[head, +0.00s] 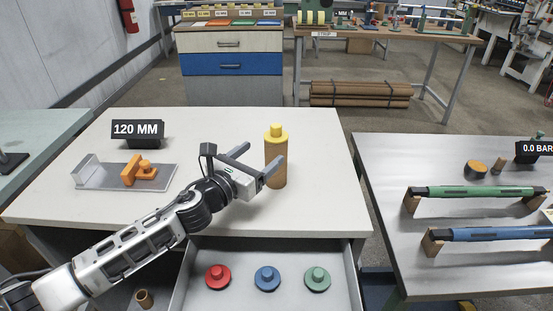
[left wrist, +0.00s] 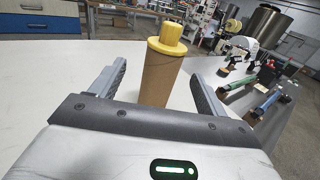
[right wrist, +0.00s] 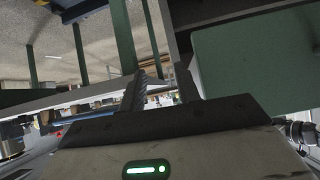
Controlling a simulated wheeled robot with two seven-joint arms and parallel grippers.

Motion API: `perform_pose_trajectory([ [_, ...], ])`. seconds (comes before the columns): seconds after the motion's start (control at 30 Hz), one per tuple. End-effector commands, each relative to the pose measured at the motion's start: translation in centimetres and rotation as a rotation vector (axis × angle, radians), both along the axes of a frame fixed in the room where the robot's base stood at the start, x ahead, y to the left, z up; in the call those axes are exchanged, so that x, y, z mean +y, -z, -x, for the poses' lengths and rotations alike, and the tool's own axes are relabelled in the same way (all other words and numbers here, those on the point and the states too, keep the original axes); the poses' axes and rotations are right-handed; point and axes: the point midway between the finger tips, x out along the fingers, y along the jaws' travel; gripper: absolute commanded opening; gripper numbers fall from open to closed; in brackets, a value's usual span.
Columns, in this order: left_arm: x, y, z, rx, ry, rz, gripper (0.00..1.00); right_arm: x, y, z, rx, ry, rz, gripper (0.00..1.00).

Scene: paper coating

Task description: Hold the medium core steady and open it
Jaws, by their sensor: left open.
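The medium core (head: 276,168) is a brown cardboard tube with a yellow cap (head: 276,134) on top. It stands upright on the white table. My left gripper (head: 259,166) is open, with its fingers on either side of the core's body. In the left wrist view the core (left wrist: 158,82) stands between the two spread fingers, with a gap visible on each side. My right gripper is outside the head view. In the right wrist view my right gripper (right wrist: 165,85) shows with its fingers apart and nothing seen between them.
An open drawer (head: 340,288) below the table holds red (head: 218,277), blue (head: 267,278) and green (head: 317,279) caps. A grey fixture (head: 97,172) with orange parts and a 120 MM sign (head: 137,131) stand at left. A side table (head: 400,150) carries green and blue rollers.

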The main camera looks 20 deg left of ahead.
Motion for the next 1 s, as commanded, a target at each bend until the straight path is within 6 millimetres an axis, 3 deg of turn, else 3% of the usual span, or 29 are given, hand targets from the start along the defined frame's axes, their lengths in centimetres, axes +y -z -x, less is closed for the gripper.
perform_pose_trajectory([
  [0.1, -0.6, 0.0, -1.9, -0.002, 0.000, 0.001, 0.75, 0.0, 0.2, 0.0, -0.001, 0.001, -0.001, 0.33],
  [0.37, -1.3, 0.4, -3.6, -0.001, 0.001, 0.000, 0.75, 0.1, 0.5, -0.2, -0.006, 0.002, -0.005, 0.33],
  [0.5, -2.3, 1.1, -5.5, -0.001, 0.001, 0.002, 0.75, 0.3, 1.2, -0.3, -0.011, 0.002, -0.010, 0.33],
  [0.63, -2.8, 1.0, -7.1, -0.001, 0.000, 0.001, 0.75, 0.4, 0.6, -0.6, -0.021, 0.001, -0.017, 0.33],
  [0.93, -3.0, 0.9, -7.7, 0.002, 0.001, -0.001, 0.75, 0.5, 0.6, -0.6, -0.019, -0.004, -0.015, 0.33],
  [0.97, -3.0, 0.9, -7.7, 0.002, 0.001, -0.001, 0.73, 0.5, 0.6, -0.6, -0.018, -0.005, -0.014, 0.33],
  [1.0, -3.0, 0.9, -7.7, 0.002, 0.001, -0.001, 0.62, 0.4, 0.6, -0.5, -0.019, -0.006, -0.013, 0.33],
])
